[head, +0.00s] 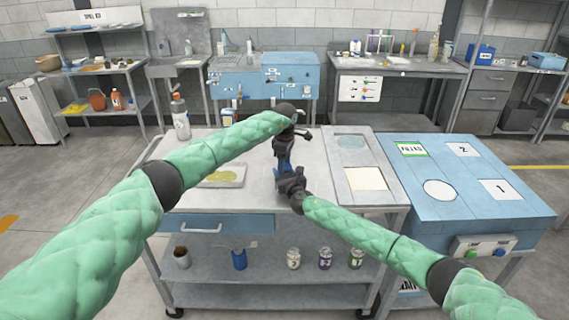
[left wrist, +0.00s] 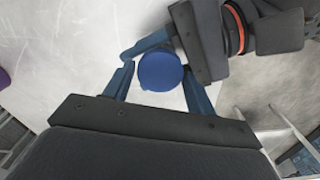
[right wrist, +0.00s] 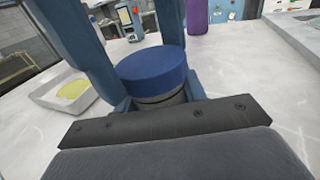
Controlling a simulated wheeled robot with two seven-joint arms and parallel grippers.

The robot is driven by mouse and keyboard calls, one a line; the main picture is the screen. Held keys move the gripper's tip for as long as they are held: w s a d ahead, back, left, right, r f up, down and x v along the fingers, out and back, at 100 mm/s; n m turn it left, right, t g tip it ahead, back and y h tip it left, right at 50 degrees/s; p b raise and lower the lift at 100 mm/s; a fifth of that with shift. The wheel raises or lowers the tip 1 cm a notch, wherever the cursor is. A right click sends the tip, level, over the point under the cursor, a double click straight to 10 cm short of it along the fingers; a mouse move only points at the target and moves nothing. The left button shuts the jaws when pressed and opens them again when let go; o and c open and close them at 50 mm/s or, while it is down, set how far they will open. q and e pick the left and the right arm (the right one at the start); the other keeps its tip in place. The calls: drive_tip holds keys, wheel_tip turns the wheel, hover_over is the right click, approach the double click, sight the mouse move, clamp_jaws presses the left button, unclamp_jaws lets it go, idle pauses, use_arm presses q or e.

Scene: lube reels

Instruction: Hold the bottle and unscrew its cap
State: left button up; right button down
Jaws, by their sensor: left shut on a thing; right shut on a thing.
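The blue cap (left wrist: 160,70) shows from above in the left wrist view, round and level. It also shows from the side in the right wrist view (right wrist: 152,68), on the dark neck of the upright bottle (right wrist: 160,102). My left gripper (head: 284,160) points down from above, its blue fingers on either side of the cap, shut on it. My right gripper (head: 283,178) comes in level from the side, just below, shut on the bottle under the cap. The grippers hide most of the bottle in the head view, and its lower body is hidden in the wrist views.
A shallow tray (head: 240,181) with a yellow patch lies left on the grey table. A blue table (head: 465,212) with marked squares stands at the right. The grey tabletop around the grippers is mostly clear.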

use_arm(q)
drive_tip(key=n, duration=1.8)
drive_tip(key=shift+r, duration=0.1)
use_arm(e)
drive_tip(key=shift+a, duration=0.1)
use_arm(q)
drive_tip(key=shift+r, duration=0.35)
drive_tip(key=shift+r, duration=0.4)
drive_tip(key=shift+r, duration=0.4)
